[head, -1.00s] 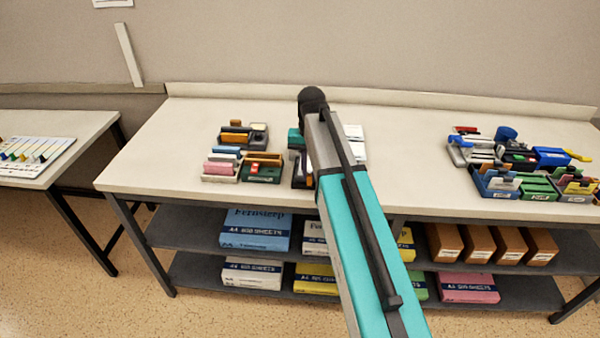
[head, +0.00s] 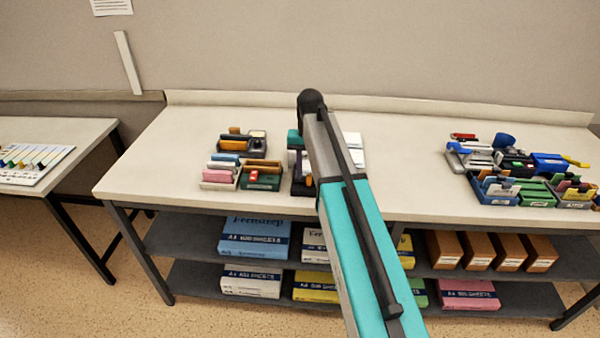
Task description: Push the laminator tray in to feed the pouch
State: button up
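My arm reaches up the middle of the head view over the long bench (head: 400,150). My gripper itself does not show; the arm's links cover that part of the bench. Behind and beside the arm, a dark object with a teal part (head: 295,140) and a white piece (head: 354,150) show in part. I cannot tell whether either belongs to the laminator. No laminator tray or pouch can be made out.
Small desk trays (head: 240,165) stand left of the arm. A cluster of stationery holders (head: 520,170) stands at the right. Paper packs (head: 254,238) and brown boxes (head: 443,250) fill the shelves below. A side table (head: 65,130) is at the left. Bare bench lies right of the arm.

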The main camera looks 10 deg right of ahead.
dwell(0.3)
jog(key=shift+s+d+r+p, duration=0.1)
jog(key=shift+s+r+p, duration=0.05)
jog(key=shift+r+p, duration=0.8)
notch_tip(320, 180, up, 12)
jog(key=p, duration=0.6)
jog(key=shift+p, duration=0.35)
